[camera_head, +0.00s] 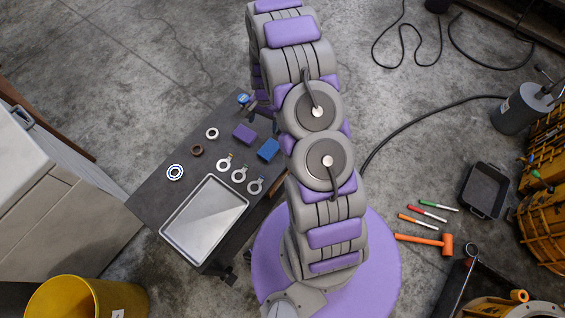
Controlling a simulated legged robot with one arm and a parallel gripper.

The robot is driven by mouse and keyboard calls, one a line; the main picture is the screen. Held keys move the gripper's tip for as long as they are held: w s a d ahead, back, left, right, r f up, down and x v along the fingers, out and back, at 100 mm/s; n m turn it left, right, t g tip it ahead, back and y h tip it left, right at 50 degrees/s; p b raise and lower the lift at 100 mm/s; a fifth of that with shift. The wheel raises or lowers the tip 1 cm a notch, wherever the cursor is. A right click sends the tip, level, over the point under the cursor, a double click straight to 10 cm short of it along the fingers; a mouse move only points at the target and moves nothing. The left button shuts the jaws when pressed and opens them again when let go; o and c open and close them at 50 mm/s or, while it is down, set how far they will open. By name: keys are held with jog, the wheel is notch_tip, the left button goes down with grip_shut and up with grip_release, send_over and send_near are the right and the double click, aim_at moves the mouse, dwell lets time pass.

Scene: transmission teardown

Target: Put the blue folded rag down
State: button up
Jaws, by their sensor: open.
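The blue folded rag (268,150) appears as a small blue block-like shape on the dark table (150,197), near its right edge beside my arm. My gripper (262,119) is over the far end of the table, partly hidden by my arm. Its dark fingers look open, and no rag shows between them. The rag lies nearer the camera than the gripper and looks apart from it.
A purple block-like item (244,133) lies left of the rag. Several rings and ring-ended parts (239,175) lie around a metal tray (205,217). A small blue item (243,99) is at the far corner. A yellow bin (75,300) stands lower left.

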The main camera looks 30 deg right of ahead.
jog(key=s+a+r+n, duration=0.2)
jog(key=s+a+r, duration=0.1)
jog(key=r, duration=0.5)
jog(key=s+a+r+n, duration=0.2)
jog(key=s+a+r, duration=0.15)
jog(key=r, duration=0.45)
jog(key=s+a+r+n, duration=0.2)
jog(key=s+a+r, duration=0.1)
jog(key=r, duration=0.5)
jog(key=s+a+r+n, duration=0.1)
jog(key=s+r+n, duration=0.1)
jog(key=s, duration=0.6)
jog(key=s+a+r+n+h, duration=0.1)
jog(key=s+r+n, duration=0.1)
jog(key=s+r, duration=0.3)
jog(key=s+a+r+n+g, duration=0.1)
jog(key=s+r, duration=0.3)
jog(key=s, duration=0.6)
jog(key=shift+s+a+n+h, duration=0.3)
jog(key=shift+a+n, duration=0.25)
jog(key=shift+n, duration=0.05)
jog(key=shift+d, duration=0.1)
